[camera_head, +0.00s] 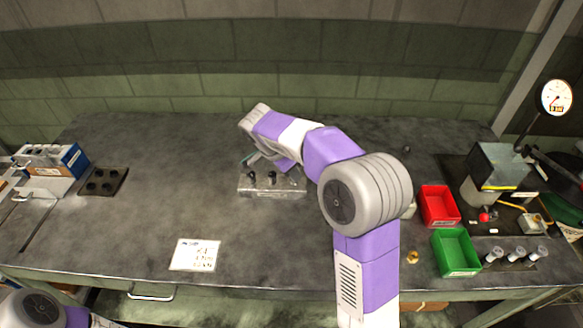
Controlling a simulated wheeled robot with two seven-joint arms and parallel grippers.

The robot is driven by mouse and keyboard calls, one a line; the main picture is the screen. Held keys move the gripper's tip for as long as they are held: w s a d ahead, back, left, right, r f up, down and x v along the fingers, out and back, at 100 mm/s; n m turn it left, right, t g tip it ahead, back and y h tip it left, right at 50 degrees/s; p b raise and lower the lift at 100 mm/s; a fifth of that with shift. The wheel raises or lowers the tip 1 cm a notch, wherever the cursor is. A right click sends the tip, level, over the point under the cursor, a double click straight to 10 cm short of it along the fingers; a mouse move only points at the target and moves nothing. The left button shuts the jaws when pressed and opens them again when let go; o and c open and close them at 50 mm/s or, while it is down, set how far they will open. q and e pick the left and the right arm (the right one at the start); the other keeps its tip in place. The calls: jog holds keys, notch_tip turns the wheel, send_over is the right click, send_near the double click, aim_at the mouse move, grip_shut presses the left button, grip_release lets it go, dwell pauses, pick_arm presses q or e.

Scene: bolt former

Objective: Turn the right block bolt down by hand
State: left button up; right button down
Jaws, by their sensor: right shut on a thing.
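A grey metal block (258,190) lies on the middle of the bench, with dark bolts standing in its top. The left bolt (251,175) and the middle bolt (272,177) show clearly. My right arm reaches over from the lower right and bends back down, with its hand just above the block. My right gripper (290,170) is at the block's right part, shut on the right block bolt; the fingertips and most of that bolt are hard to make out. My left gripper is out of view; only part of my left arm shows at the bottom left corner.
A red bin (439,206) and a green bin (456,252) stand right of my arm. A printed sheet (195,255) lies front left. A dark plate with holes (103,181) lies left.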

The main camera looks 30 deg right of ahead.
jog(key=shift+w+r+m+g+p, duration=0.1)
jog(key=shift+m+g+p, duration=0.25)
jog(key=shift+m, duration=0.4)
jog(key=shift+w+r+m+g+p, duration=0.1)
jog(key=shift+m+g+p, duration=0.15)
jog(key=shift+m+p, duration=0.35)
jog(key=shift+f+m, duration=0.1)
jog(key=shift+m, duration=0.25)
jog(key=c, duration=0.9)
grip_release()
jog(key=p+v, duration=0.2)
jog(key=v, duration=0.5)
jog(key=shift+a+r, duration=0.1)
jog(key=shift+r, duration=0.15)
jog(key=shift+p, duration=0.3)
